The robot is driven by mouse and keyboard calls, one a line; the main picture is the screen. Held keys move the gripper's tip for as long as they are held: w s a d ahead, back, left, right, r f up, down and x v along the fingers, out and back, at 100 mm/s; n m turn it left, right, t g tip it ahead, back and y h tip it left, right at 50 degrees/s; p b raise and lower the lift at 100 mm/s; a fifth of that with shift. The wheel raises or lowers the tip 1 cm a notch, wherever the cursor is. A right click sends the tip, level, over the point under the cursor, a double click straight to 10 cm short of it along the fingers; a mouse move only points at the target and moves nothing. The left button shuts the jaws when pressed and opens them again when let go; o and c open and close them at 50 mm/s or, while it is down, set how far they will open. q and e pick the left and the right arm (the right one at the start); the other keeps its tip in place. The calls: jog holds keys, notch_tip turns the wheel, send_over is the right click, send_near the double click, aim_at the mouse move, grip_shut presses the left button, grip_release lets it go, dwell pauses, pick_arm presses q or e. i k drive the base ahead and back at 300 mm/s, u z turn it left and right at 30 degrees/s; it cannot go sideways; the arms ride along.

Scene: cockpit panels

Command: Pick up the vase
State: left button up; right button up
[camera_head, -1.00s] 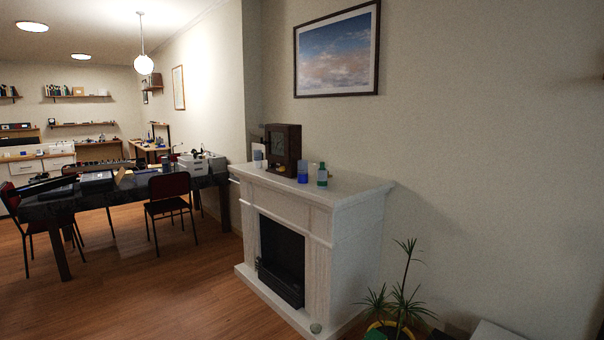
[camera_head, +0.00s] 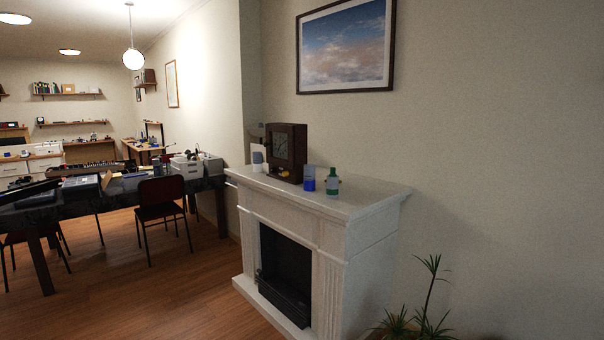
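No thing is clearly a vase at this size. On the white mantelpiece (camera_head: 365,205) stand a small blue vessel (camera_head: 309,179) and a green and white bottle-shaped vessel (camera_head: 332,186), both upright and side by side. Either may be the vase; I cannot tell. A pale vessel (camera_head: 258,162) stands at the mantel's left end, beside the dark wooden clock (camera_head: 287,152). Neither of my grippers is in view.
The fireplace (camera_head: 285,265) stands against the right wall, with open wood floor (camera_head: 180,285) in front. A potted plant's leaves (camera_head: 425,300) show at its right. A dark table (camera_head: 100,200) with chairs (camera_head: 162,205) stands at left.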

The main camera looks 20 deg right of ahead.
aim_at(308, 170)
jog(key=z, duration=0.3)
jog(key=i, duration=2.35)
jog(key=z, duration=0.75)
jog(key=i, duration=0.4)
jog(key=u, duration=0.05)
